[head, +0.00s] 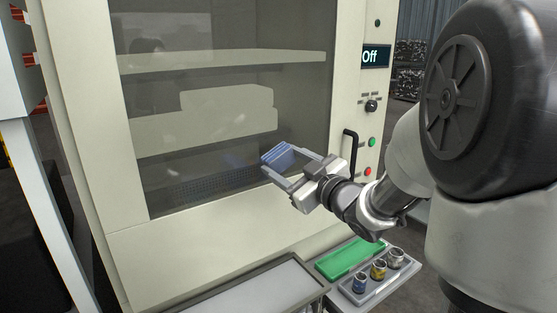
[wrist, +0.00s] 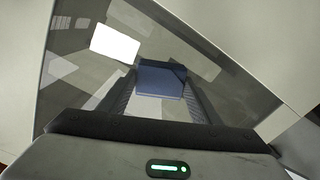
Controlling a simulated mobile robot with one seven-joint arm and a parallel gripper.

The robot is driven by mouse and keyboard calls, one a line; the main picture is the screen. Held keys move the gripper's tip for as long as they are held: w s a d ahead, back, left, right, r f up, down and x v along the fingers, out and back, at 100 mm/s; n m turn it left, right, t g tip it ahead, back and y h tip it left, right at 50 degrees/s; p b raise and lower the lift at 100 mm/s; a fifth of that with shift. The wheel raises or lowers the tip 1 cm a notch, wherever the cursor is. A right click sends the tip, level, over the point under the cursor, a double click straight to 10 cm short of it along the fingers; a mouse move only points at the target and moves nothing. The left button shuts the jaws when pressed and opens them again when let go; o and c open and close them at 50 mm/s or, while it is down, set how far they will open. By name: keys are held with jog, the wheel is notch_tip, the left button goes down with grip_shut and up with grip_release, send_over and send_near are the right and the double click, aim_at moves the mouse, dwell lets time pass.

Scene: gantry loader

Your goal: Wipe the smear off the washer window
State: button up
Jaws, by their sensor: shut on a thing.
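The washer window (head: 225,150) is a large dark glass pane in a cream machine front. It fills much of the wrist view (wrist: 85,75) too. My gripper (head: 281,160) is shut on a blue folded cloth or pad (head: 276,156), at the lower right part of the window. In the wrist view the blue pad (wrist: 160,82) sits between the two fingers, facing the glass. I cannot tell whether it touches the pane. A faint bluish patch shows on the glass left of the pad, but I cannot tell smear from reflection.
A black door handle (head: 350,152) stands right of the window, beside a panel with an "Off" display (head: 375,56), a knob and green and red buttons. Below are a grey tray (head: 262,290), a green mat (head: 349,258) and a tray with several small cans (head: 360,298).

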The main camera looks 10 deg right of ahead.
jog(key=shift+v, duration=0.95)
jog(key=shift+v, duration=1.5)
